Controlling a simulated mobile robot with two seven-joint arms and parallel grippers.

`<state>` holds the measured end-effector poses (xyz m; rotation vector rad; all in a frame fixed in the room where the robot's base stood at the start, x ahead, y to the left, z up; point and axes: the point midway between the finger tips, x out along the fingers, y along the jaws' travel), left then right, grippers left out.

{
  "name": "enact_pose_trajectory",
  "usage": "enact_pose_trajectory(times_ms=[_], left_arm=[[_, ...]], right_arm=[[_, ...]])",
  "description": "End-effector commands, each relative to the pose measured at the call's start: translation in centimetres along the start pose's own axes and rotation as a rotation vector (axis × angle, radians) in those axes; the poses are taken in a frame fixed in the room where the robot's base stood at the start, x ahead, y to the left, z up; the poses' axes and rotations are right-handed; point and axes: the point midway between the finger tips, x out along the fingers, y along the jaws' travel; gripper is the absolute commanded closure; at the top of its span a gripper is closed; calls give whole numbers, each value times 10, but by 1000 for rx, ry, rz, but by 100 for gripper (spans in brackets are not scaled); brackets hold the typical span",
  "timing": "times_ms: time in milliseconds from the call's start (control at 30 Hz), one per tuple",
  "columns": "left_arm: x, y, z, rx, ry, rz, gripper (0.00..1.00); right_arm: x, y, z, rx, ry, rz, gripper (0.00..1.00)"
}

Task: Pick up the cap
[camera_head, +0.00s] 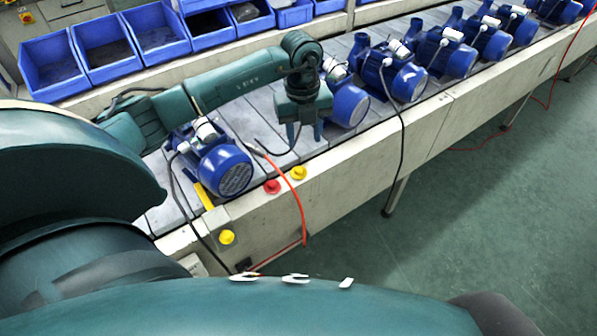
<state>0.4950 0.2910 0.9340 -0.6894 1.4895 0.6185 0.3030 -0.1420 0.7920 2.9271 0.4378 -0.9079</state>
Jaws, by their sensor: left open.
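I cannot make out for certain which thing is the cap. Yellow round pieces sit on the conveyor's front rail, one (298,173) beside a red one (272,186) and one (227,237) farther left; these look like buttons. My left gripper (307,135) points down above the conveyor, between the nearest blue pump (225,170) and the pump behind it (348,104). Its jaws are open, and I see nothing held between them. The area just beneath it is partly hidden by the gripper. My right gripper is not in view.
Several more blue pumps stand along the conveyor (350,160) toward the upper right. Blue bins (65,75) line the shelf behind. A black cable (403,130) and an orange cable (300,205) hang over the front rail.

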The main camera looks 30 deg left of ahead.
Motion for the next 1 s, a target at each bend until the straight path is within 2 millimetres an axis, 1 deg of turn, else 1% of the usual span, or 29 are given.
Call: enact_pose_trajectory(times_ms=[33, 100, 167, 267, 400, 500, 667, 833, 900, 1000], left_arm=[[-2, 4, 7, -19, -23, 22, 56], [4, 8, 11, -33, -36, 37, 56], [13, 9, 12, -34, -37, 41, 56], [33, 9, 12, -34, -35, 38, 56], [58, 9, 12, -31, -34, 36, 56], [68, 10, 13, -31, -36, 35, 56], [78, 10, 13, -29, -34, 34, 56], [103, 12, 16, -30, -32, 36, 56], [114, 13, 16, -30, -33, 35, 56], [122, 13, 17, -29, -34, 33, 56]], right_arm=[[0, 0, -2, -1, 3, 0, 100], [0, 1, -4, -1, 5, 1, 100], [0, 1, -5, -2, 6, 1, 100], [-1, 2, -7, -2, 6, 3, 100], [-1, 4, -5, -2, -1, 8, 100], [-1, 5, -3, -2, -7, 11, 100], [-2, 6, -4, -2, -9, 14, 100], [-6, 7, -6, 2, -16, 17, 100], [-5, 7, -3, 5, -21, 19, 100], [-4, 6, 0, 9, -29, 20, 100]])
